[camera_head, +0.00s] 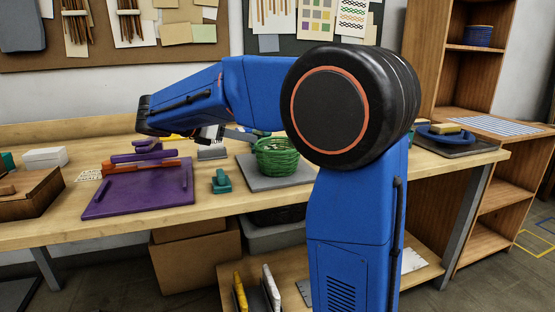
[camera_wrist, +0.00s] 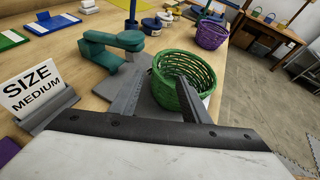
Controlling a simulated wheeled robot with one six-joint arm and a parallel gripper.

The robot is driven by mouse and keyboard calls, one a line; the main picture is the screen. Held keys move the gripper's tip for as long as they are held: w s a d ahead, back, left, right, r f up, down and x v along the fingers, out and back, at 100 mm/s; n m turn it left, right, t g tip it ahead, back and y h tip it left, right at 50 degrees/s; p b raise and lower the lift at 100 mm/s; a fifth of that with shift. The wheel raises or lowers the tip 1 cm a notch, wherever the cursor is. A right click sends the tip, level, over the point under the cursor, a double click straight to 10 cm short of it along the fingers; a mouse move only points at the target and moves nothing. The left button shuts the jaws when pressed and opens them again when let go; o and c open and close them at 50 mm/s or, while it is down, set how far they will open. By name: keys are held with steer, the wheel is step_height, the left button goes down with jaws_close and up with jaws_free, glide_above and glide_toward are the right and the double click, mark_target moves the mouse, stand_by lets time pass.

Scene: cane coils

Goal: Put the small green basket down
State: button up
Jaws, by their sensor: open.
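The small green basket (camera_head: 277,160) is woven and round. It stands upright on a flat grey board (camera_head: 262,183) on the workbench and also shows in the wrist view (camera_wrist: 202,70). My gripper (camera_wrist: 161,74) is open, its two grey fingers apart and reaching toward the basket. The right finger overlaps the basket's near side in the wrist view, and the left finger is outside it on the left. I cannot tell whether either finger touches the rim. In the head view the fingers (camera_head: 238,136) reach the basket's left side.
A teal clamp-like tool (camera_wrist: 115,45) lies left of the basket, and a "SIZE MEDIUM" sign (camera_wrist: 38,90) stands nearer. A purple basket (camera_wrist: 212,34) is farther along the bench. A purple board (camera_head: 130,200) lies at the left of the bench. Bare wood (camera_head: 215,205) shows along the front.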

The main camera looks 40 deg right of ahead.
mark_target(275, 144)
steer(key=x, duration=1.1)
steer(key=shift+d+f, duration=0.2)
steer(key=shift+d, duration=0.05)
steer(key=c, duration=1)
steer(key=shift+r, duration=0.1)
jaws_close()
